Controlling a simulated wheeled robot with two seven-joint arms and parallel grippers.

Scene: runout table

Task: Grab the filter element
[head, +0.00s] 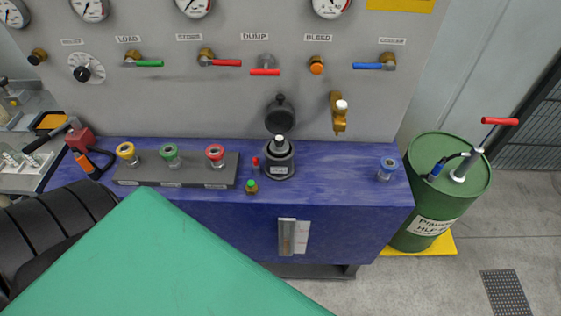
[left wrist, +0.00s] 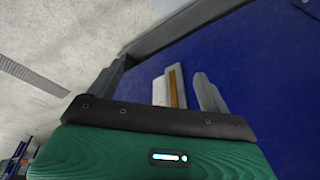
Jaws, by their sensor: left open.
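A pale grey-white cylindrical piece, which looks like the filter element (head: 280,140), stands upright in a round black housing (head: 279,166) on the blue table in the head view. The housing's black lid is tilted open behind it. My left gripper (left wrist: 160,72) is open and empty in the left wrist view. Its two dark fingers are over the white plate with a brown strip (left wrist: 171,86) on the table's front, away from the housing. In the head view my large green arm part covers the lower left and hides that gripper. My right gripper is not in view.
The blue table (head: 330,170) holds a grey rack (head: 190,176) with yellow, green and red-topped jars, small red and green-capped bottles, and a blue-ringed jar (head: 387,168). A brass tap (head: 339,118) juts out right of the housing. A green drum (head: 445,180) stands at right.

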